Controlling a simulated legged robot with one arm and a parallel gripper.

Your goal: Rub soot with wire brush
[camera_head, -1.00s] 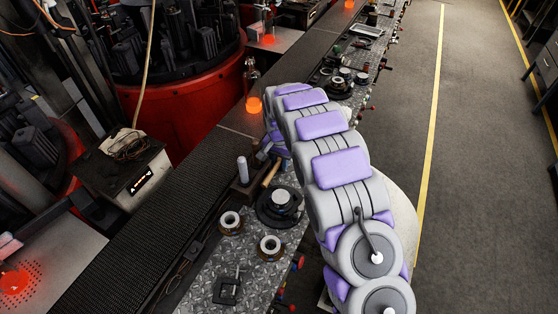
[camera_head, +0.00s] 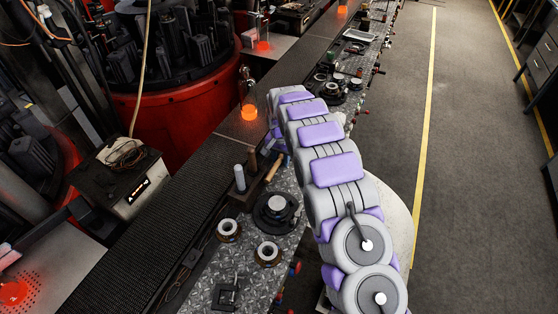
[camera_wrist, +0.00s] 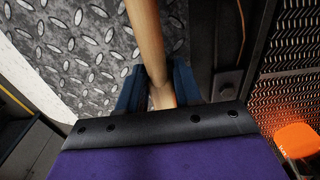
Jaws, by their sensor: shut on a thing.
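My gripper (camera_wrist: 160,95) is shut on a wooden handle (camera_wrist: 146,40), which I take to be the wire brush's. The handle runs up out of the wrist view between the two dark blue fingers. In the head view the pale wooden handle (camera_head: 275,167) slants above the patterned metal bench, beside a small post. My gripper (camera_head: 277,145) is at its upper end, partly hidden behind my arm. The bristles cannot be made out in either view. I cannot pick out any soot.
The metal bench (camera_head: 255,226) carries a dark round mould (camera_head: 277,208), two small rings and a clamp (camera_head: 227,294). A dark conveyor (camera_head: 150,215) runs along its left. A glowing orange bottle (camera_head: 249,108) stands on the conveyor side. Open floor lies to the right.

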